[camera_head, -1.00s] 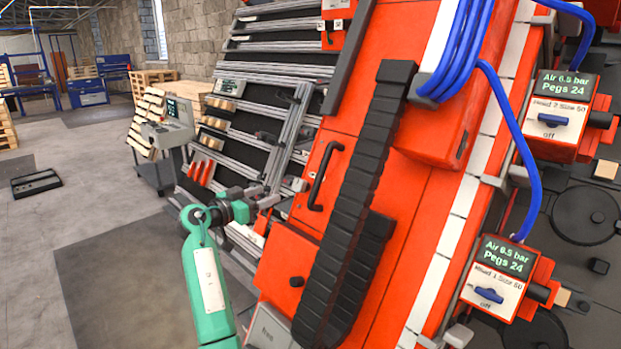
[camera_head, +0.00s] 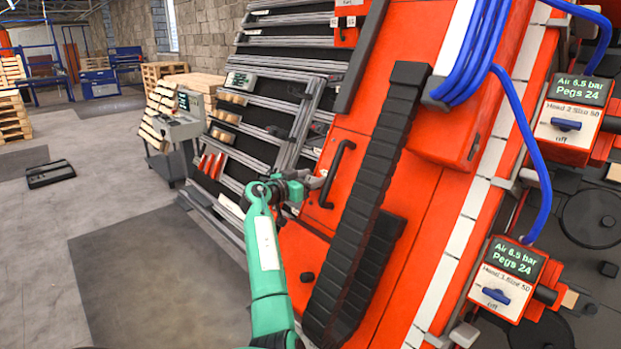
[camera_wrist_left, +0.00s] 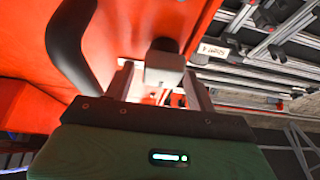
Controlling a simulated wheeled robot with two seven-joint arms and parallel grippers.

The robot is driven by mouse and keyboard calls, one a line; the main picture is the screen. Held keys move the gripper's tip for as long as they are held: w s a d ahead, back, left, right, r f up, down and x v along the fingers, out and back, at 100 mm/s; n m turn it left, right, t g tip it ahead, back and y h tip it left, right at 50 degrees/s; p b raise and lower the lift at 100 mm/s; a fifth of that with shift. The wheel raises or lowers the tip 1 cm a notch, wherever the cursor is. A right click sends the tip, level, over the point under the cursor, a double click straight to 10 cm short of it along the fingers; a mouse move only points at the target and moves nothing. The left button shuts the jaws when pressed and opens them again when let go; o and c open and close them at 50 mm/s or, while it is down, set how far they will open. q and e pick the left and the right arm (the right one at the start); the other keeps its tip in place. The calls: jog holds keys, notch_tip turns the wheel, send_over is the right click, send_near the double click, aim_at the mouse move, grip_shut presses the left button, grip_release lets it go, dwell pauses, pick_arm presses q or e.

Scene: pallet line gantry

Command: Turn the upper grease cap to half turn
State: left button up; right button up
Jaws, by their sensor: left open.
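My left gripper (camera_head: 317,181) is at the left edge of the red machine cabinet, beside a black bar handle (camera_head: 336,174). In the left wrist view its two fingers (camera_wrist_left: 160,80) are apart. A grey block-shaped knob (camera_wrist_left: 165,67) with a dark round part behind it shows between the fingers, against the red panel. It may be the upper grease cap; I cannot tell whether the fingers touch it. In the head view that spot is hidden by the gripper. A small black knob (camera_head: 307,277) sits lower on the red panel. My right gripper is not in view.
A black cable chain (camera_head: 372,190) runs down the red cabinet. Two control boxes with blue switches (camera_head: 567,125) (camera_head: 496,296) are at the right. A rack of metal rails (camera_head: 270,90) stands behind the gripper. Grey floor is open at the left.

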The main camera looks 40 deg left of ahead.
pick_arm(q)
jog(key=c, duration=1)
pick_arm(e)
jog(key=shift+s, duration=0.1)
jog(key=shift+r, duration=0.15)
